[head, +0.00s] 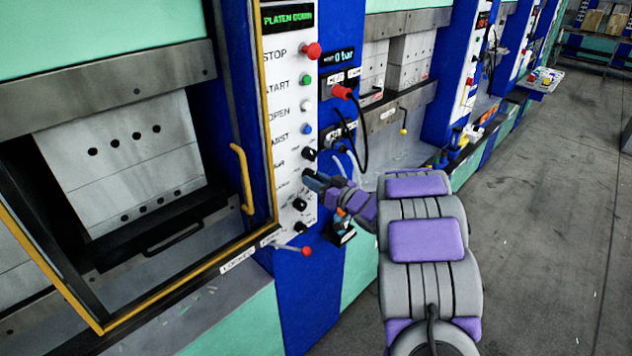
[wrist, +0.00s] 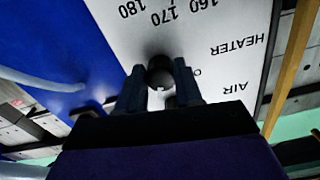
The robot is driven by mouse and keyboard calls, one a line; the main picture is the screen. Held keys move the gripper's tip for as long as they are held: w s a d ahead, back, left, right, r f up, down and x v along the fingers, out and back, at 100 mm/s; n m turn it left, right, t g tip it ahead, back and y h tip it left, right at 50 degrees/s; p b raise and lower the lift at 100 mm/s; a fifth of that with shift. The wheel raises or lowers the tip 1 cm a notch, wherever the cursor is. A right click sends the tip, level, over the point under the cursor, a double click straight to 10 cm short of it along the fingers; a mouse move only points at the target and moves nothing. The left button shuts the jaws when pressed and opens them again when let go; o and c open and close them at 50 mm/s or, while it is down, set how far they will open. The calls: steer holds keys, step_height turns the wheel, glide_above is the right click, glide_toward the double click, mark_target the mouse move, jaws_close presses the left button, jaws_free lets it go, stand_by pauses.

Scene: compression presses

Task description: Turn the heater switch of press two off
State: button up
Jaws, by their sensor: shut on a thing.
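The control panel (head: 285,120) of the nearest press is white with printed labels and a column of buttons and knobs. In the wrist view, which is upside down, a black round knob (wrist: 160,70) sits in line with the HEATER label (wrist: 243,44). My gripper (wrist: 159,76) has a finger on each side of it and is shut on it. A small pale mark shows on the knob. Its on or off position cannot be read, because my gripper hides part of the lettering. In the head view my gripper (head: 313,180) is at the lower half of the panel and covers the switch.
A black knob (head: 308,154) by AIR is just above my gripper; a black dial (head: 299,204) is below. A red lever (head: 305,251) sticks out lower down. A yellow-framed guard with a yellow handle (head: 243,180) is left. Hoses hang right; grey floor (head: 540,230) is clear.

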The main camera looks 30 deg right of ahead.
steer(key=n+b, duration=0.1)
steer(key=n, duration=0.2)
steer(key=n+b, duration=0.1)
steer(key=n, duration=0.2)
steer(key=n+b, duration=0.2)
steer(key=n, duration=0.2)
steer(key=shift+w+d, duration=0.1)
steer(key=shift+d, duration=0.15)
steer(key=shift+n, duration=0.4)
steer(key=o, duration=1)
steer(key=shift+o, duration=0.2)
steer(key=p+v, duration=0.3)
steer(key=v, duration=1.4)
